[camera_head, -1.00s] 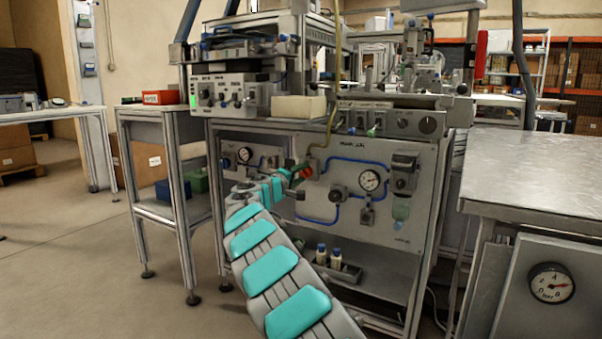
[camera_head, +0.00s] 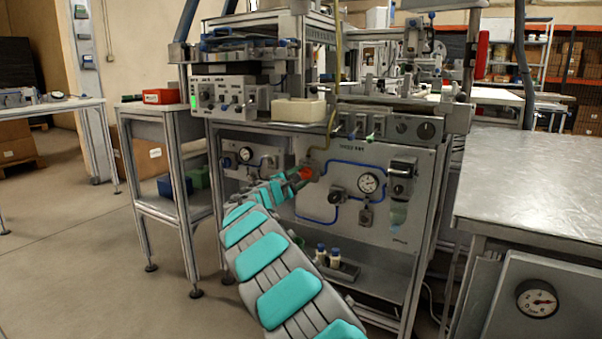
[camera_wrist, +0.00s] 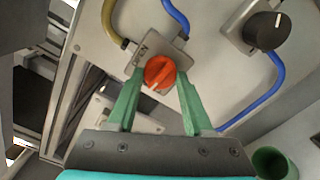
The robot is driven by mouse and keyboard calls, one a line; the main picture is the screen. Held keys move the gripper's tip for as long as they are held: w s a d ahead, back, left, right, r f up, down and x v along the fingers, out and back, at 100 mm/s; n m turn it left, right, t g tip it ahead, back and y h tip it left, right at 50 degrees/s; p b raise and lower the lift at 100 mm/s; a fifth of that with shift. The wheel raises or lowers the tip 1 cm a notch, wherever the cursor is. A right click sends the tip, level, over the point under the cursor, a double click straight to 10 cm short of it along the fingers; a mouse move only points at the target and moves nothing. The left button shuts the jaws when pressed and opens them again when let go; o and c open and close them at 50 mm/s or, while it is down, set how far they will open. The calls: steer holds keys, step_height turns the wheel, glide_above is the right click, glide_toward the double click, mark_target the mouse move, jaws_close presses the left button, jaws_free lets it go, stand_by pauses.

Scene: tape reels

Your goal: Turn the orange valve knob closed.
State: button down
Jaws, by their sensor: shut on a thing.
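The orange valve knob (camera_wrist: 160,73) sits on a small grey metal plate (camera_wrist: 181,52) on the panel. In the wrist view, my gripper (camera_wrist: 159,82) has one green finger on each side of the knob and is shut on it. A pale mark shows on the knob's face; lettering that looks like "OPEN" is on the plate to its left. In the head view, the knob (camera_head: 306,173) shows as a small orange shape at the end of my arm, and my gripper is mostly hidden by the arm.
A yellow hose (camera_wrist: 110,23) and blue tubes (camera_wrist: 266,92) run near the knob. A black knob (camera_wrist: 263,33) is to the right. The panel (camera_head: 405,220) also carries a gauge (camera_head: 368,183). A metal table (camera_head: 530,190) stands at the right.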

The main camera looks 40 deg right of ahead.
steer(key=shift+n, duration=0.4)
steer(key=shift+c, duration=1.4)
jaws_free()
steer(key=v, duration=0.8)
